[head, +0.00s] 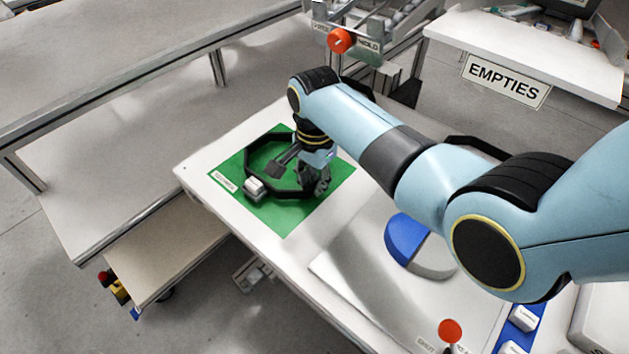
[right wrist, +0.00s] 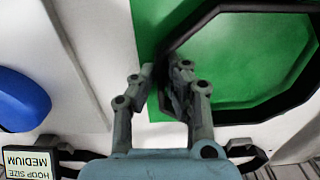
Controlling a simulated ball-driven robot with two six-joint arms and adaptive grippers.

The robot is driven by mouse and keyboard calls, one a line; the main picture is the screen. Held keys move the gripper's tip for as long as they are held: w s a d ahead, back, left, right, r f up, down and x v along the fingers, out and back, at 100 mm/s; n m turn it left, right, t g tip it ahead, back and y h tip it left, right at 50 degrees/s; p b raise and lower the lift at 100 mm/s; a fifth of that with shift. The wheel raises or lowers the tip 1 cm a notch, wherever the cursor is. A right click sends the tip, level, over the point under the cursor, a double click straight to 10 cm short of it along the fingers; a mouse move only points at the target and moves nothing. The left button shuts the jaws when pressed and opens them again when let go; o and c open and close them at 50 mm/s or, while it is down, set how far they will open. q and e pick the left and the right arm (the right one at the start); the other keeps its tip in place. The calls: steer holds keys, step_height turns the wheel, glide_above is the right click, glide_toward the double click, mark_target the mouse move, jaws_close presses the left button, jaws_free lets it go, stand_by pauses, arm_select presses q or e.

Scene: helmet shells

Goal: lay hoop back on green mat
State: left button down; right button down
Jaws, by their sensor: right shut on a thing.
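The hoop is a black, many-sided ring (head: 250,165) over the green mat (head: 283,219) in the head view. In the right wrist view the hoop (right wrist: 252,115) fills the right side, with the green mat (right wrist: 265,60) showing through it. My right gripper (right wrist: 163,85) is shut on the hoop's near side. In the head view my right gripper (head: 320,183) is at the hoop's right edge, partly hidden by its own wrist. I cannot tell whether the hoop touches the mat. My left gripper is not in view.
A blue and white round piece (head: 405,238) lies on the table to the right. A red knob (head: 450,330) stands at the front. An EMPTIES shelf (head: 530,55) is at the back right.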

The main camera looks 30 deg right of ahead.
steer(key=shift+f, duration=0.3)
stand_by(0.4)
steer(key=c, duration=1.4)
jaws_free()
steer(key=shift+o, duration=0.2)
step_height(320, 180, up, 12)
